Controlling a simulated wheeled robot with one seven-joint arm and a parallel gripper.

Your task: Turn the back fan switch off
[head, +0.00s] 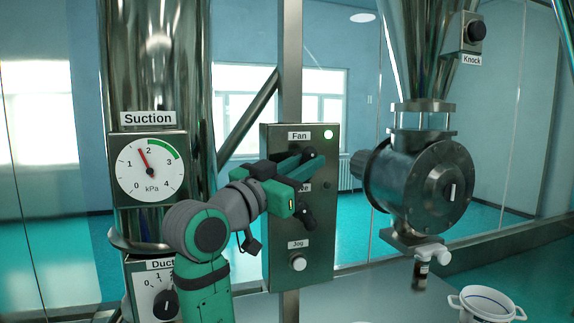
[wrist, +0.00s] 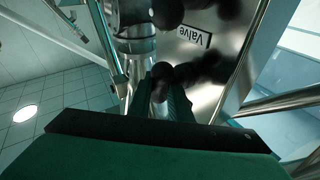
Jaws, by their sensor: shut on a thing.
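The fan switch (head: 309,153) is a black knob under the "Fan" label on the upright grey control panel (head: 322,240). It is partly hidden by my gripper (head: 306,164). A green lamp (head: 328,134) beside the label is lit. My gripper comes from the left, with its fingers at the panel and closed around the knob. In the wrist view the dark knob (wrist: 162,76) sits between my fingertips (wrist: 165,92). The knob's exact turn angle cannot be told.
The valve switch (head: 308,217) and white jog button (head: 298,262) are lower on the same panel. A suction gauge (head: 150,170) on a large pipe stands left. A round metal valve housing (head: 425,185) is right, with a knock button (head: 476,31) above and a white bucket (head: 487,304) below.

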